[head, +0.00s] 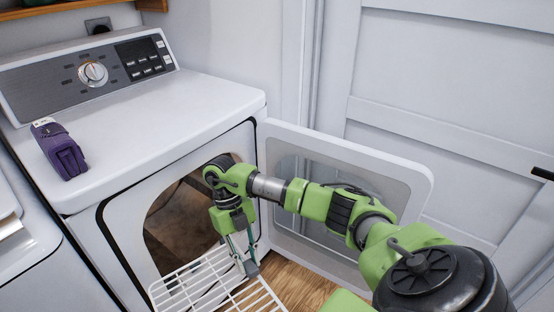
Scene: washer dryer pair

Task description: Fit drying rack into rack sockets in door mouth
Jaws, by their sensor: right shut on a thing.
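The white wire drying rack (198,281) is low in the head view, just in front of the dryer's open door mouth (163,233). Its lower part runs out of the frame. My right gripper (247,264) points down and is shut on the rack near its right side. The rack sockets cannot be made out; my arm and the rack cover part of the opening. I cannot tell whether the rack touches the mouth's rim. My left gripper is not in view.
The dryer door (400,178) stands swung open to the right, behind my right arm. A purple folded item (61,152) lies on top of the dryer (165,108). Another white appliance (35,265) stands close at the left. Some wooden floor (300,283) shows below the door.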

